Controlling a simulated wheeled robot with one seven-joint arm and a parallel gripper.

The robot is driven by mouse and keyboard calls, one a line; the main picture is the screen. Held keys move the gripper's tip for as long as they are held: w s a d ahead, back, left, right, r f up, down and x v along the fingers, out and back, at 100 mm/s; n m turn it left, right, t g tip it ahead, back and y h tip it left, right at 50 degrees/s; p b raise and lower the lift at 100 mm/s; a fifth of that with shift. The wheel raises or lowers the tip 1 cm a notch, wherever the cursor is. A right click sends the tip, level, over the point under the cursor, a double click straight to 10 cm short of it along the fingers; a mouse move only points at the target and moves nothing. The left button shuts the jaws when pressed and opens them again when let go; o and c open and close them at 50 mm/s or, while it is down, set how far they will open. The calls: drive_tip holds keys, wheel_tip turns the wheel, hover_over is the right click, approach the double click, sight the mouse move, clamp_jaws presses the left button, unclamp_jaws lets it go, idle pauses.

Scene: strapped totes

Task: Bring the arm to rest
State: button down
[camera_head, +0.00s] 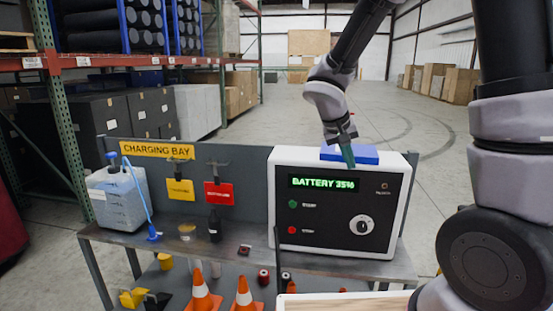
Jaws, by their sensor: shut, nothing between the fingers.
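My arm reaches in from the right, over a charging unit (333,238) whose green display reads BATTERY with a percentage. My gripper (349,160) points down, shut and empty, in front of the blue block (365,154) on the unit's top. I cannot tell whether the fingertips touch the block or the unit. The unit has a green button (292,204), a red button (291,230) and a round dial (361,225) on its black face.
The unit stands on a grey bench (240,252) with a jug (118,196), a bottle (215,225) and yellow and red tags (219,193). Orange cones (202,293) are below. Shelving (62,110) stands left. Open floor (405,125) lies behind.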

drive_tip(key=s+d+r+m+t+y, duration=0.1)
drive_tip(key=s+d+r+t+y, duration=0.1)
drive_tip(key=s+r, duration=0.6)
drive_tip(key=s+d+r+m+t+y, duration=0.1)
drive_tip(key=s+r+y, duration=0.3)
drive_tip(key=s+r, duration=0.4)
wheel_tip(320, 180, up, 2)
drive_tip(key=shift+s+d+r+m+t+y, duration=0.1)
drive_tip(key=shift+s+d+m+t+y, duration=0.25)
drive_tip(key=shift+d, duration=0.55)
drive_tip(key=shift+w+a, duration=0.1)
